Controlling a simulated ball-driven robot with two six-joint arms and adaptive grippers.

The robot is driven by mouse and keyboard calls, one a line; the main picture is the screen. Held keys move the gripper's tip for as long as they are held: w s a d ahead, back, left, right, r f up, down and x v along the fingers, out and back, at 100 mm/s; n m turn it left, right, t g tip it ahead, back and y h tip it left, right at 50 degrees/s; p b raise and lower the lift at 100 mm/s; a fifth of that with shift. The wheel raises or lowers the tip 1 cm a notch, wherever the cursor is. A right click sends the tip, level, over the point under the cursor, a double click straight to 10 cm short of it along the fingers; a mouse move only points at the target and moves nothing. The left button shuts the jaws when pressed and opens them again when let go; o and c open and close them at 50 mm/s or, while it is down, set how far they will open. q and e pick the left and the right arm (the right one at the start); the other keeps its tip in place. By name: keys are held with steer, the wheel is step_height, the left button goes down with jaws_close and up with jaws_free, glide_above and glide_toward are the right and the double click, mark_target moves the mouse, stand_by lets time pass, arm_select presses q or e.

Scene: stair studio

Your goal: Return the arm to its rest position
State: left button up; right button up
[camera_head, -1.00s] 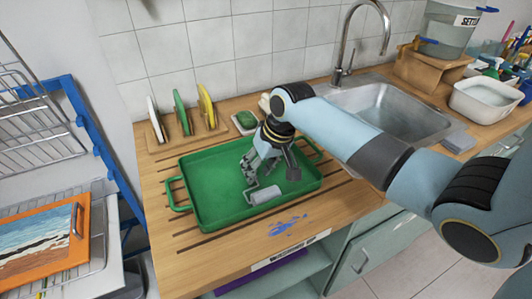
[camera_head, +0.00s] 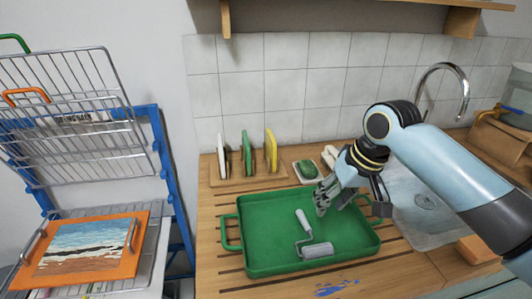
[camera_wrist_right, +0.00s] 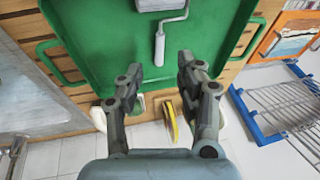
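My right gripper (camera_head: 328,203) is over the right part of the green tray (camera_head: 262,222), pointing down and to the left. In the right wrist view its two fingers (camera_wrist_right: 159,67) are spread apart with nothing held between them. A small paint roller with a grey sleeve (camera_head: 317,250) and a pale handle lies in the tray, to the left of and below the gripper in the head view. Its handle (camera_wrist_right: 160,47) also shows beyond the fingertips in the right wrist view, apart from them. My left gripper is not in view.
A wooden rack (camera_head: 248,182) with white, green and yellow plates stands behind the tray. A soap dish (camera_head: 305,171) and the sink (camera_head: 424,202) with its tap are near my right arm. A wire drying rack (camera_head: 75,115) and an orange-framed picture (camera_head: 85,248) are at left.

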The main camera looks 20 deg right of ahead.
steer(key=s+a+r+n+h, duration=0.1)
steer(key=s+a+r+n, duration=0.15)
steer(key=s, duration=0.75)
steer(key=s+a+r+n+h, duration=0.1)
steer(key=s+a, duration=0.2)
steer(key=s, duration=0.8)
step_height(320, 180, down, 38)
steer(key=s+d+g+b, duration=0.1)
steer(key=s+d+b, duration=0.15)
steer(key=b, duration=0.85)
steer(key=s+f+b, duration=0.4)
steer(key=s+f, duration=0.5)
steer(key=f, duration=0.3)
steer(key=s+d+f+g+b, duration=0.1)
steer(key=s+f+b, duration=0.3)
steer(key=s+f, duration=0.5)
step_height(320, 180, down, 3)
steer(key=shift+r+m, duration=0.1)
steer(key=shift+m, duration=0.25)
steer(key=shift+d+g, duration=0.1)
steer(key=shift+g, duration=0.2)
